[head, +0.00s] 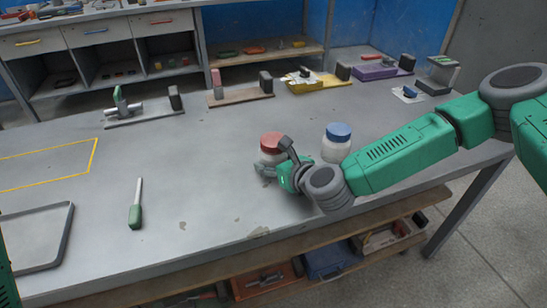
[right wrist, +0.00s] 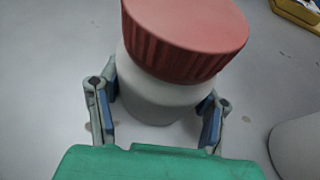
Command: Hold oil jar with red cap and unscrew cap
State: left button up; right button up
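My right gripper (head: 282,162) is at the jar. In the right wrist view its two fingers (right wrist: 160,108) stand on either side of the white body, below the cap. The finger pads are very near the body; I cannot tell whether they press on it. My left gripper is not in view.
A white jar with a blue cap (head: 337,142) stands just right of the red-capped one. A green-handled screwdriver (head: 136,210) and a dark frame (head: 68,236) lie at the left. Several fixtures line the back edge. The table's middle is clear.

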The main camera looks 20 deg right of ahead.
aim_at(273, 140)
jog(key=shift+a, duration=0.25)
jog(key=shift+r, duration=0.2)
notch_tip(273, 140, up, 9)
jog(key=shift+d+f+p, duration=0.15)
jog(key=shift+p, duration=0.65)
jog(key=shift+r, duration=0.55)
jog(key=o, duration=0.7)
jog(key=shift+f, duration=0.1)
jog(key=c, duration=1.1)
